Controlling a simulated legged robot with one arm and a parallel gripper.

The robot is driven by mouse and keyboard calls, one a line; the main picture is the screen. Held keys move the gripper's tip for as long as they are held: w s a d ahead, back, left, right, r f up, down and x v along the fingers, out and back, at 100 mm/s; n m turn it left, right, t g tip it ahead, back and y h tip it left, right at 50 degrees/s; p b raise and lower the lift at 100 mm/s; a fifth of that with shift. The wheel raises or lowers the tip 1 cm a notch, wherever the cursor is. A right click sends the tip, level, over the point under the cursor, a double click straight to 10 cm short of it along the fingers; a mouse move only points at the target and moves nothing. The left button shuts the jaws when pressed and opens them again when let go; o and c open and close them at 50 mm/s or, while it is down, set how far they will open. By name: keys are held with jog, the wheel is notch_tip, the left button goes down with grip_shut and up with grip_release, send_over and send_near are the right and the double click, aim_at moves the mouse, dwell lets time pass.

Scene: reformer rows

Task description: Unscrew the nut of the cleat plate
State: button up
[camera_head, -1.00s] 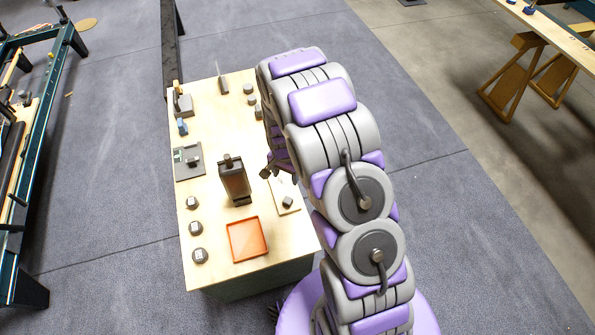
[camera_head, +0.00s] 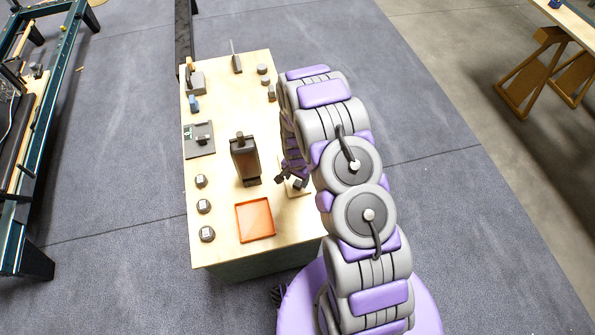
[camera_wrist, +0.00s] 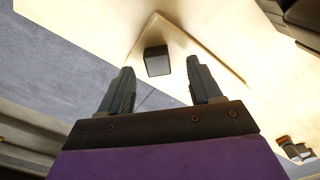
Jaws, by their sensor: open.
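A thin pale plate with a dark grey squarish block on it, which looks like the nut, lies at the table's right edge. In the head view the block (camera_head: 299,184) is partly beside my gripper (camera_head: 284,177). In the wrist view the plate (camera_wrist: 190,47) lies ahead, with the block (camera_wrist: 157,61) between the lines of my two fingers. My gripper (camera_wrist: 159,72) is open and empty, its fingers apart on either side with no contact visible. Whether the block is threaded on a stud cannot be seen.
A dark upright block (camera_head: 245,162) stands just left of my gripper. An orange tray (camera_head: 255,221) lies at the near end. Several round-based pieces (camera_head: 204,206) line the left edge, and a grey plate (camera_head: 198,139) lies farther back. Bare tabletop (camera_head: 225,100) lies between.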

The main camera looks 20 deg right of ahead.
aim_at(298, 184)
notch_tip(298, 184, down, 2)
jog(key=shift+f, duration=0.1)
jog(key=shift+d+f, duration=0.3)
jog(key=shift+d, duration=0.1)
